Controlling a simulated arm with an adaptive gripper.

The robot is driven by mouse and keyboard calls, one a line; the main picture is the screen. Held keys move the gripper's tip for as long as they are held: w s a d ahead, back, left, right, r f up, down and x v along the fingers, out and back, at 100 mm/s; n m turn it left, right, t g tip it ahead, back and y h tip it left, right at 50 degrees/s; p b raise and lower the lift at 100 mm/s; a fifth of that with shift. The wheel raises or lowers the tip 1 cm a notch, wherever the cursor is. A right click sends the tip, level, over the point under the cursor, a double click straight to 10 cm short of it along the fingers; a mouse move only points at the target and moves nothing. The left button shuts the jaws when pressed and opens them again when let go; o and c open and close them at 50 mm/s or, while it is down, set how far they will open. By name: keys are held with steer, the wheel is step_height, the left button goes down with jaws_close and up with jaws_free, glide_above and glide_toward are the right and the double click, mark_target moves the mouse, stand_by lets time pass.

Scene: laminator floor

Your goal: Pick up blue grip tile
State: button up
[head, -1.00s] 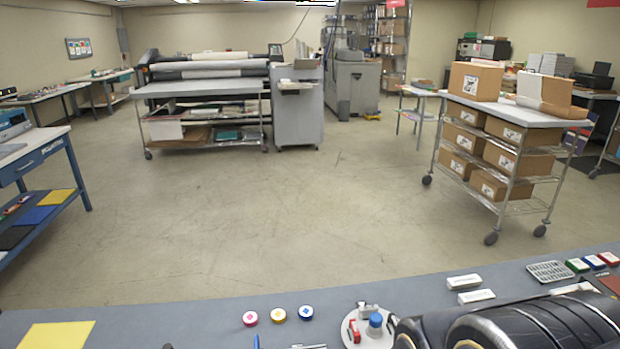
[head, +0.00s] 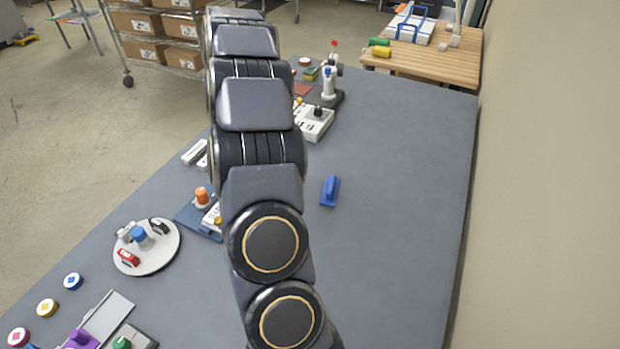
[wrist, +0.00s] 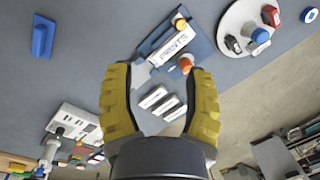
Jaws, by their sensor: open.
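The blue grip tile (head: 330,191) lies on the grey table, right of my arm in the head view. It is a flat blue plate with a raised grip bar. In the wrist view the blue grip tile (wrist: 43,36) is at the upper left, well apart from my fingers. My gripper (wrist: 163,76) has two yellow padded fingers spread apart with nothing between them. The gripper is above the table, with a PRINTS tray and white blocks showing beyond the fingertips. In the head view my arm hides the gripper.
A round white tray (head: 152,262) with small items, coloured round pieces and a purple-handled tool lie at left. A white device (head: 316,122) and a dark-based stand (head: 330,85) are farther back. A wooden table (head: 420,66) adjoins. The table's right half is mostly clear; a wall borders it.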

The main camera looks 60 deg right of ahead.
steer(key=s+d+f+m, duration=0.1)
steer(key=s+d+f, duration=0.15)
steer(key=d, duration=0.25)
steer(key=s+d+f+m, duration=0.2)
steer(key=d+f, duration=0.1)
steer(key=d, duration=0.2)
steer(key=m+h, duration=0.1)
steer(key=m, duration=0.2)
glide_above(331, 184)
steer(key=shift+g, duration=0.3)
step_height(331, 184, down, 8)
steer(key=shift+w+r, duration=0.1)
steer(key=shift+r, duration=0.05)
step_height(331, 184, down, 8)
steer(key=shift+r, duration=0.2)
jaws_close()
